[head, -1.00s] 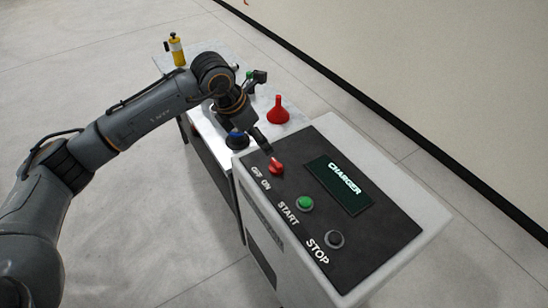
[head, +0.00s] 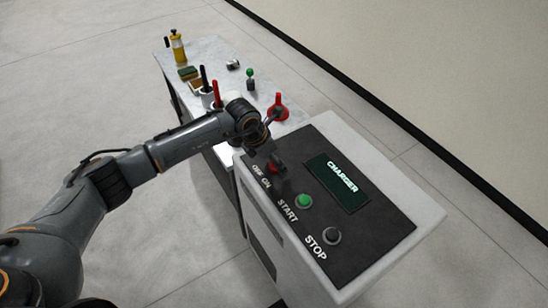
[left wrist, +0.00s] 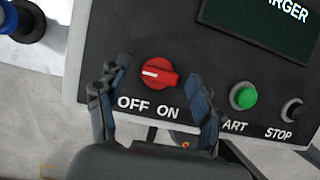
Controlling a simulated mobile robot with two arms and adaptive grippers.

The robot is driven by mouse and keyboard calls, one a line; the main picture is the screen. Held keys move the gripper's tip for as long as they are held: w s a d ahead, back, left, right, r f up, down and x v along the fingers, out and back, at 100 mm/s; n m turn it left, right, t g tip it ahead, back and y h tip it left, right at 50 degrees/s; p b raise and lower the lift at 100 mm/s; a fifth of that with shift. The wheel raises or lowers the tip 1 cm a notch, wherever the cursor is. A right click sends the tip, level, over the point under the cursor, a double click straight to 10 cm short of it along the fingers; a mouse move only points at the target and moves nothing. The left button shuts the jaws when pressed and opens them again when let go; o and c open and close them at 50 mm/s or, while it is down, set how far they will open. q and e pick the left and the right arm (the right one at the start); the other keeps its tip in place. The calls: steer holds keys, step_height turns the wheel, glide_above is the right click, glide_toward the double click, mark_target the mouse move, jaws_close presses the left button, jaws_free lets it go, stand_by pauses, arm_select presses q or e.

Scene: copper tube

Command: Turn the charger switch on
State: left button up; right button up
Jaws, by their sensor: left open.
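The charger box (head: 390,240) has a dark top panel with a red rotary switch (left wrist: 158,74), which also shows partly covered in the head view (head: 272,168). The switch's white mark points left, towards the OFF side; OFF and ON are printed below it. My left gripper (left wrist: 160,72) is open, with one finger on each side of the switch in the left wrist view; I cannot tell whether they touch it. In the head view my left gripper (head: 274,157) is over the switch. My right gripper is not in view.
The panel also has a green START button (head: 304,201), a dark STOP button (head: 331,236) and a display (head: 337,184). A table (head: 208,55) behind holds a red funnel (head: 278,108), a yellow bottle (head: 177,47), a green-topped item (head: 250,77) and several other items.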

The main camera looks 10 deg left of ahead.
arm_select(q)
steer(key=c, duration=1.1)
steer(key=shift+f+m+b, duration=0.2)
steer(key=shift+m+b, duration=0.1)
steer(key=shift+b, duration=0.55)
steer(key=shift+c, duration=0.2)
steer(key=m+g+b, duration=0.1)
steer(key=m+b, duration=0.1)
steer(key=b, duration=0.2)
steer(key=m+g+h+b, duration=0.1)
steer(key=m+b, duration=0.2)
steer(key=b, duration=0.1)
steer(key=m+g+b, duration=0.1)
steer(key=m+b, duration=0.2)
steer(key=b, duration=0.1)
steer(key=shift+w+b, duration=0.25)
steer(key=shift+b, duration=0.1)
steer(key=shift+r+m+g+b, duration=0.2)
steer(key=shift+m+g+b, duration=0.5)
steer(key=shift+m+b, duration=0.9)
steer(key=o, duration=1.1)
steer(key=shift+o, duration=0.2)
